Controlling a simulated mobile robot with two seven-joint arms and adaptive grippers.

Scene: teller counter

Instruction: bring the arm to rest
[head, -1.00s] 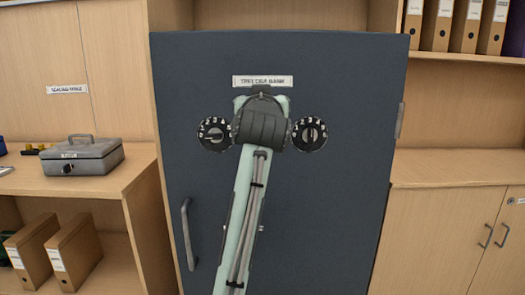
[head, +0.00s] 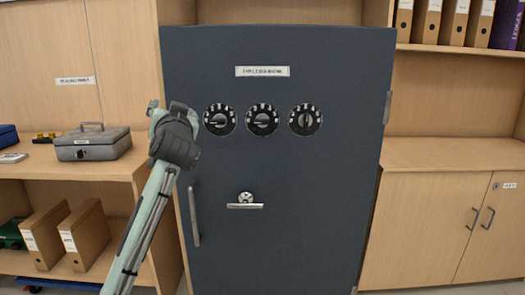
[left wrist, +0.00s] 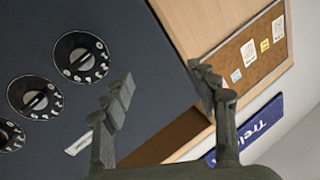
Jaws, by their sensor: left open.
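My left arm comes in from the lower left in the head view, with its wrist beside the left edge of the dark blue safe (head: 300,230). In the left wrist view my left gripper (left wrist: 160,88) is open, its two fingers apart with nothing between them. The head view hides the fingers behind the wrist. The safe has a row of three black dials: left (head: 219,120), middle (head: 262,120) and right (head: 305,120). Below them is a small silver handle (head: 245,205), and a long vertical pull (head: 194,216) is at the left. The door looks closed. My right gripper is not in view.
A grey cash box (head: 93,143) stands on the wooden shelf at the left, with binders (head: 82,235) below. A low wooden cabinet (head: 440,215) is at the right. A cork board (left wrist: 255,45) shows in the left wrist view. The space before the safe's right half is clear.

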